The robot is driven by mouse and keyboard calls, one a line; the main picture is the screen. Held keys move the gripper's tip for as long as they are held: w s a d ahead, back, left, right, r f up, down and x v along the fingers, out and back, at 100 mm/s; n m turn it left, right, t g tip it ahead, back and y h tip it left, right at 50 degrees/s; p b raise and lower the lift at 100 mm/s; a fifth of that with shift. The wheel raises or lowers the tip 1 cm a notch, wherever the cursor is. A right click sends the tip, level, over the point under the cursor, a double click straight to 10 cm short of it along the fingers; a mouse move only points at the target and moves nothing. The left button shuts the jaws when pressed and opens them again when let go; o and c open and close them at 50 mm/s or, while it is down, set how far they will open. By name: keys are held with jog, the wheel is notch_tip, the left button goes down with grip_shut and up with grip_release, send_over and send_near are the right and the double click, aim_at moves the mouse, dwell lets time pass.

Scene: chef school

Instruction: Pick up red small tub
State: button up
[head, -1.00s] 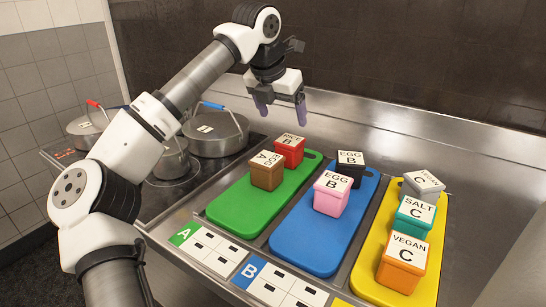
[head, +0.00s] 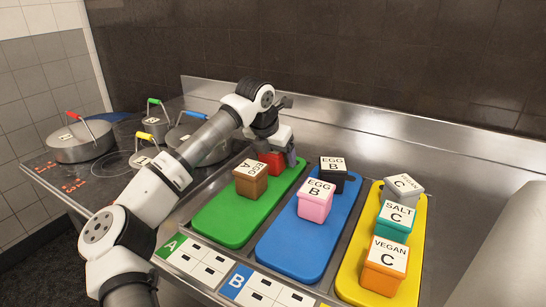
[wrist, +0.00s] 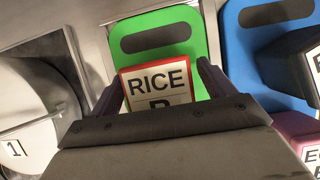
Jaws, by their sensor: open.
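The small red tub (head: 271,162) stands at the far end of the green board (head: 225,225). Its white lid label reads RICE in the wrist view (wrist: 158,84). My gripper (head: 279,160) is lowered over it with the jaws open. In the wrist view the two purple fingers (wrist: 160,85) stand on either side of the tub's lid. I cannot tell whether they touch it. In the head view my gripper hides the tub's top and part of its right side.
A brown tub (head: 250,182) stands close in front of the red one. A pink tub (head: 316,203) and a black tub (head: 334,180) sit on the blue board (head: 290,250). Several tubs stand on the yellow board (head: 350,275). Lidded pots (head: 80,142) are at the left.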

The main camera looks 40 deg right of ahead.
jog(key=shift+c, duration=0.4)
jog(key=c, duration=1.1)
